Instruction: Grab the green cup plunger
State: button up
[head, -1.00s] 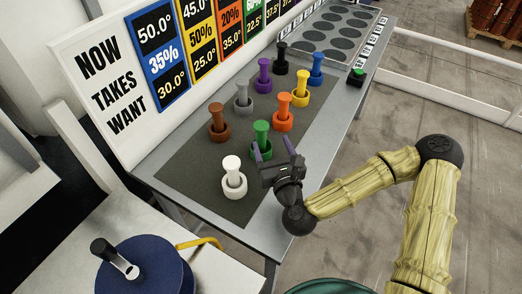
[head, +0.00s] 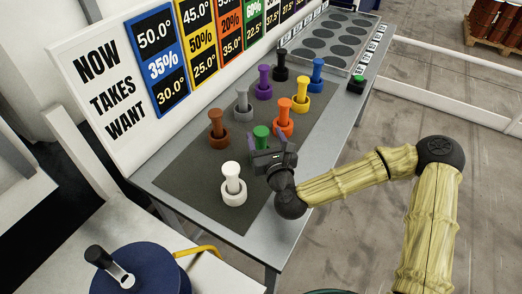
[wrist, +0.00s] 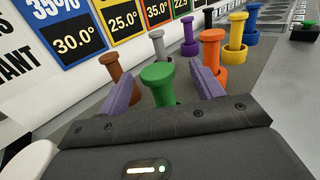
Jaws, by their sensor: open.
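The green cup plunger (head: 261,134) stands upright on the dark mat, partly hidden behind my gripper in the head view. In the wrist view the green plunger (wrist: 158,82) stands between the two purple fingers of my gripper (wrist: 165,88). The fingers are spread to either side of it, and I cannot tell whether they touch it. Its lower part is hidden by the gripper body.
An orange plunger (head: 283,122) stands close behind the green one, and a white plunger (head: 233,186) stands in front. Brown (head: 217,130), grey (head: 242,103), purple (head: 264,83), yellow (head: 300,97), blue and black ones stand around on the mat (head: 190,175).

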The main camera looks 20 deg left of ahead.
aim_at(259, 127)
jog(key=p+x, duration=0.1)
jog(key=x, duration=0.4)
jog(key=shift+s+a+f, duration=0.1)
jog(key=shift+s+a, duration=0.05)
jog(key=c, duration=1.4)
notch_tip(259, 127, up, 10)
jog(key=shift+r, duration=0.1)
jog(key=shift+c, duration=0.2)
